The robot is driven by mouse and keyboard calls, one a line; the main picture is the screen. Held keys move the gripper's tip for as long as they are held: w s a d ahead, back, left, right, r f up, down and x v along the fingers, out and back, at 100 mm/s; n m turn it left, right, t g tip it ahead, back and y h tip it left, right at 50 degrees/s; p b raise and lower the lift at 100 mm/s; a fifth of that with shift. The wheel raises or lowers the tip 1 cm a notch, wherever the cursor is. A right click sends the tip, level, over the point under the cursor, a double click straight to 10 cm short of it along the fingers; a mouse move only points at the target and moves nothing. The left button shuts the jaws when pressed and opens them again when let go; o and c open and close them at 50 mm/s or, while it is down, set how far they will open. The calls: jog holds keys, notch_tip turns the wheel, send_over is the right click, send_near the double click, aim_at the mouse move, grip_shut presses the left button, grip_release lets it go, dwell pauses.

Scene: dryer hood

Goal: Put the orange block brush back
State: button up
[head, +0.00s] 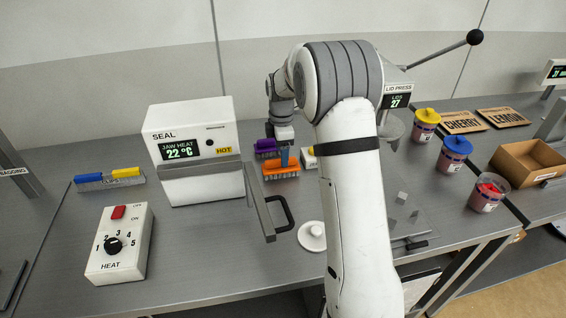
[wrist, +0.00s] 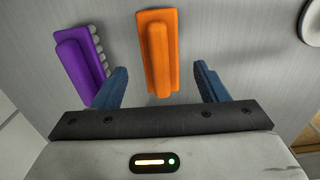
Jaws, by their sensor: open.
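The orange block brush (head: 281,169) stands on the metal bench to the right of the sealing machine. In the wrist view the orange brush (wrist: 157,52) lies between the two blue fingers, with space on both sides. My gripper (wrist: 158,88) is open and points down at it; in the head view my gripper (head: 284,156) is directly over the brush. A purple block brush (head: 266,147) stands just behind the orange one and also shows in the wrist view (wrist: 84,60).
The SEAL machine (head: 195,150) with its black-handled lever (head: 283,214) stands close to the left of my gripper. A white round lid (head: 312,236) lies in front. A HEAT control box (head: 120,243) is at front left. Cups (head: 455,153) stand at the right, beyond my arm.

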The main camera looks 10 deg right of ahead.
notch_tip(320, 180, up, 6)
jog(key=s+r+m+t, duration=0.1)
jog(key=s+r+m, duration=0.3)
jog(key=s, duration=0.4)
jog(key=s+r+m+t, duration=0.1)
jog(key=s+r+m, duration=0.35)
jog(key=s, duration=0.35)
jog(key=s+f+m, duration=0.2)
jog(key=s+m, duration=0.2)
jog(key=s, duration=0.5)
jog(key=s+f+m+t, duration=0.1)
jog(key=s+m, duration=0.4)
jog(key=s, duration=0.4)
jog(key=shift+d+f, duration=0.25)
jog(key=shift+f, duration=0.15)
jog(key=shift+m, duration=0.25)
